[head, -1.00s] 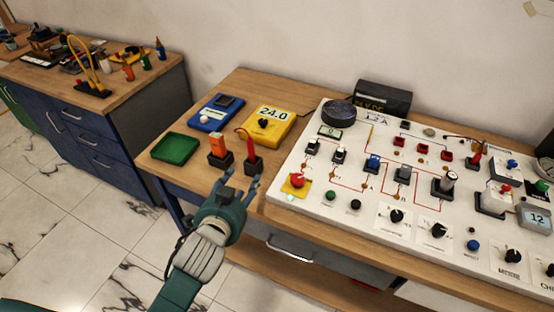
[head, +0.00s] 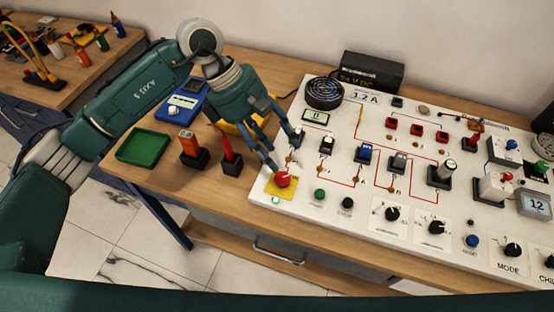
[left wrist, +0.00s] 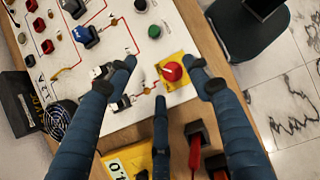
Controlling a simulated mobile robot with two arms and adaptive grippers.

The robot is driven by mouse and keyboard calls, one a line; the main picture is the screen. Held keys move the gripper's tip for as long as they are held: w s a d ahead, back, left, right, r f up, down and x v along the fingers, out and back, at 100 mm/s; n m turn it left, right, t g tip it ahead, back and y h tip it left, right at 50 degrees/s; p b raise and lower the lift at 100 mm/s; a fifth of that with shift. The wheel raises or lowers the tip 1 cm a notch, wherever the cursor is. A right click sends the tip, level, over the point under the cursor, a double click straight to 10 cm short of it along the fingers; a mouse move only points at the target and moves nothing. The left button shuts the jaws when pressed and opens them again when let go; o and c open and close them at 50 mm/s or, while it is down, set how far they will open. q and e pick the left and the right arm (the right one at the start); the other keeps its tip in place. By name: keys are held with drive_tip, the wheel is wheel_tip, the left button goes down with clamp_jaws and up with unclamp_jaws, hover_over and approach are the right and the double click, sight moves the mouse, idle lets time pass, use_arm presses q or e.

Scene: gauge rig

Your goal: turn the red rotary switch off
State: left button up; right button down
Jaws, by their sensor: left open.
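The red rotary switch (head: 283,180) is a red knob on a yellow plate at the near left corner of the white panel. It also shows in the left wrist view (left wrist: 172,72), with a pale mark on its top. My left gripper (head: 284,153) is open and empty, pointing down over that corner. In the left wrist view my left gripper (left wrist: 163,68) has a finger on each side of the knob and a third finger below it in the picture. I cannot tell whether any finger touches the knob. My right gripper is not in view.
The white panel (head: 330,225) carries several other knobs and switches close by. Red and orange tools in black holders (head: 230,165), a green tray (head: 143,146) and a blue meter (head: 183,105) stand to the left. A yellow meter is partly hidden behind my gripper.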

sight(282, 177)
use_arm(q)
drive_tip(key=shift+y, duration=0.6)
drive_tip(key=f+p, duration=0.1)
drive_tip(key=f, duration=0.2)
drive_tip(key=f+p, duration=0.1)
drive_tip(key=f, duration=0.2)
drive_tip(key=f+p, duration=0.1)
drive_tip(key=f, duration=0.2)
drive_tip(key=shift+s+d+p, duration=0.2)
drive_tip(key=shift+d+p, duration=0.05)
drive_tip(key=shift+p, duration=0.1)
drive_tip(key=shift+d+f, duration=0.2)
drive_tip(key=shift+f, duration=0.35)
drive_tip(key=c, duration=1.2)
